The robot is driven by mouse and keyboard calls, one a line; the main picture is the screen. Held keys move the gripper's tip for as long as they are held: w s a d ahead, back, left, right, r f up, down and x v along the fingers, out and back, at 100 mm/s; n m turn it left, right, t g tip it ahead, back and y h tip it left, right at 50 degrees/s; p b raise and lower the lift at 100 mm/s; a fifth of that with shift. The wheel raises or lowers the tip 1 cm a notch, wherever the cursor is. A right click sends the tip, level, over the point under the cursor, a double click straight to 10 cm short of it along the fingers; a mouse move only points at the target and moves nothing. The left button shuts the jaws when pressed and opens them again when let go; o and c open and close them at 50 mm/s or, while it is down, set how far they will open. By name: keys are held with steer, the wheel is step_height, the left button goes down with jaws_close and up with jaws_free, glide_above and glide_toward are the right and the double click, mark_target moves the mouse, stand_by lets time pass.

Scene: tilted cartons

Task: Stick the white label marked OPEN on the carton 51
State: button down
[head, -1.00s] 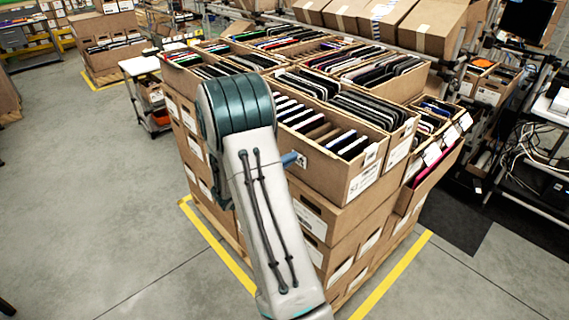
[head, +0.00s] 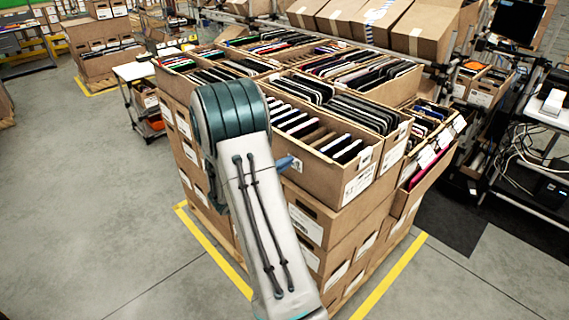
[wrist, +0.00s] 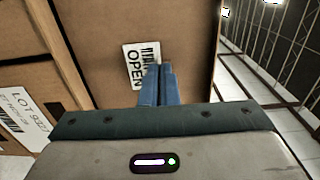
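The white label marked OPEN (wrist: 134,66) lies flat along a brown carton face in the wrist view, its text running sideways. My gripper (wrist: 160,68) has blue fingers close together, with their tips over the label's lower right part, hiding it. I cannot tell whether anything is pinched between them. In the head view the gripper's blue tip (head: 285,162) is beside the small white label (head: 295,165) on the left face of the front top carton (head: 318,180). That carton holds upright dark and white items; its printed label (head: 357,186) is too small to read surely.
More open cartons (head: 205,65) fill the top of the stack. A tilted carton (head: 428,180) leans at its right. Yellow lines (head: 215,252) edge the floor around the stack. The floor at left is clear. A wire rack (wrist: 270,50) stands right in the wrist view.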

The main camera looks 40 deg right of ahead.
stand_by(0.3)
steer(key=c, duration=1.6)
jaws_free()
steer(key=shift+d, duration=0.1)
steer(key=s+a, duration=0.1)
steer(key=a, duration=1.9)
steer(key=shift+s, duration=0.25)
steer(key=shift+d, duration=0.1)
